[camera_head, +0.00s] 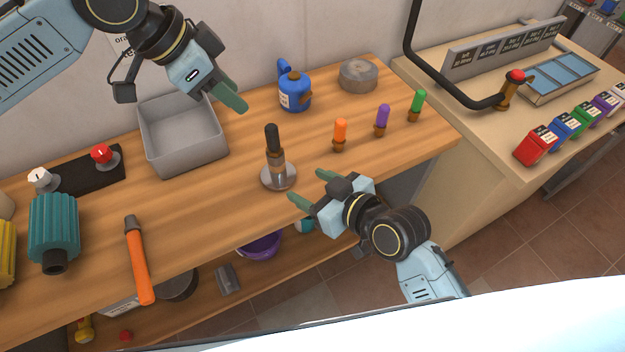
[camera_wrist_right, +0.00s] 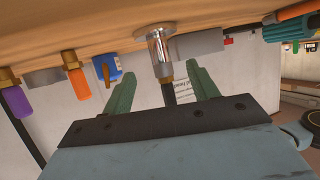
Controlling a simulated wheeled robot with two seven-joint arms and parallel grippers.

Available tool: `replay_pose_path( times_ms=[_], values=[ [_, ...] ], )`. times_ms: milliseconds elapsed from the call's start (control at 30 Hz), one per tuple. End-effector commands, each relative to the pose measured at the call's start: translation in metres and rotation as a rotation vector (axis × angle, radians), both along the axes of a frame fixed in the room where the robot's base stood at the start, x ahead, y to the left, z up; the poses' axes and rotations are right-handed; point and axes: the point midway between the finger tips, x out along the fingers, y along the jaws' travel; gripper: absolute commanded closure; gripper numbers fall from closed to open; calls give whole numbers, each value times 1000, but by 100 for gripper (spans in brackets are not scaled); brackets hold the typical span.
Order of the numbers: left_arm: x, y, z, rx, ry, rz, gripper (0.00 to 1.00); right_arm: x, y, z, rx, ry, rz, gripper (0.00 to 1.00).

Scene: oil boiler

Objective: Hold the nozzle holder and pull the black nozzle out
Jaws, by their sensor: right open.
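The black nozzle (camera_head: 271,138) stands upright in the nozzle holder (camera_head: 279,178), which has a round metal base on the wooden table. My right gripper (camera_head: 306,187) is open and empty, just in front and to the right of the holder. In the right wrist view, which is upside down, the nozzle holder (camera_wrist_right: 160,48) and the black nozzle (camera_wrist_right: 168,93) appear between and beyond the open fingers (camera_wrist_right: 158,80). I cannot tell whether they touch. My left gripper (camera_head: 230,96) hangs above and behind the holder, near the grey bin; its finger gap is unclear.
A grey bin (camera_head: 181,135) stands to the left at the back. A blue can (camera_head: 294,91) and a grey round block (camera_head: 358,75) are behind. Orange (camera_head: 340,131), purple (camera_head: 382,118) and green (camera_head: 418,101) nozzles stand to the right. An orange-handled tool (camera_head: 139,265) lies at front left.

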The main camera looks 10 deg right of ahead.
Motion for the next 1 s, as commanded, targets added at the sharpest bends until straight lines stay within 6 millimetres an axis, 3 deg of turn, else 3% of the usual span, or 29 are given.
replay_pose_path(
  times_ms=[233,700,1000],
  values=[
    [0,0,0,0,0,0,64,17,8,3,-14,-12,8,41],
    [0,0,0,0,0,0,64,79,53,-29,-14,-9,7,41],
    [0,0,0,0,0,0,64,102,70,-42,-15,-10,6,41]
  ],
)
